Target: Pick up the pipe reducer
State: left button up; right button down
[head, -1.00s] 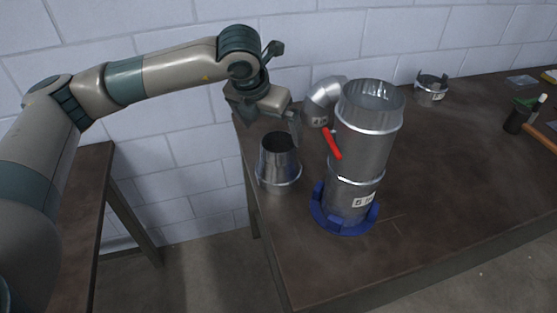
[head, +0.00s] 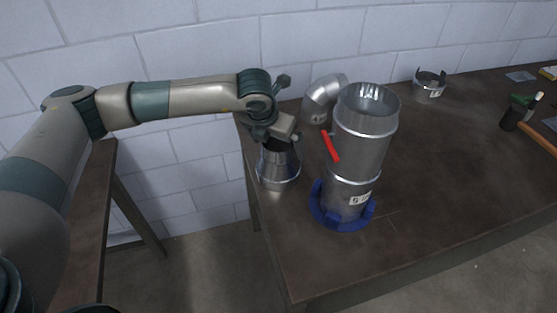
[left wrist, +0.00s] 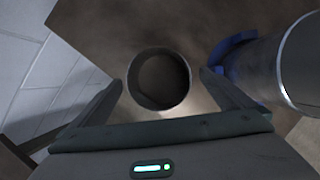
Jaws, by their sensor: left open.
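In the left wrist view, the reducer's round opening (left wrist: 159,79) lies ahead of and between the two fingers of my left gripper (left wrist: 161,84). The fingers are spread apart, with nothing held between them. Whether they touch the rim cannot be told. My right gripper is not in view.
A tall silver duct (head: 362,135) with a red handle (head: 330,146) stands in a blue ring base (head: 343,222) just right of the reducer. A silver elbow (head: 322,97) stands behind. The table's (head: 440,200) front middle is clear.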

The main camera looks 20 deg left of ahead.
aim_at(281, 149)
pick_arm(q)
jog(key=p+x, duration=0.1)
jog(key=x, duration=0.1)
jog(key=p+x, duration=0.2)
jog(key=x, duration=0.1)
jog(key=shift+w, duration=0.3)
jog(key=shift+c, duration=0.6)
jog(key=c, duration=1)
jog(key=shift+o, duration=0.2)
jog(key=shift+r, duration=0.1)
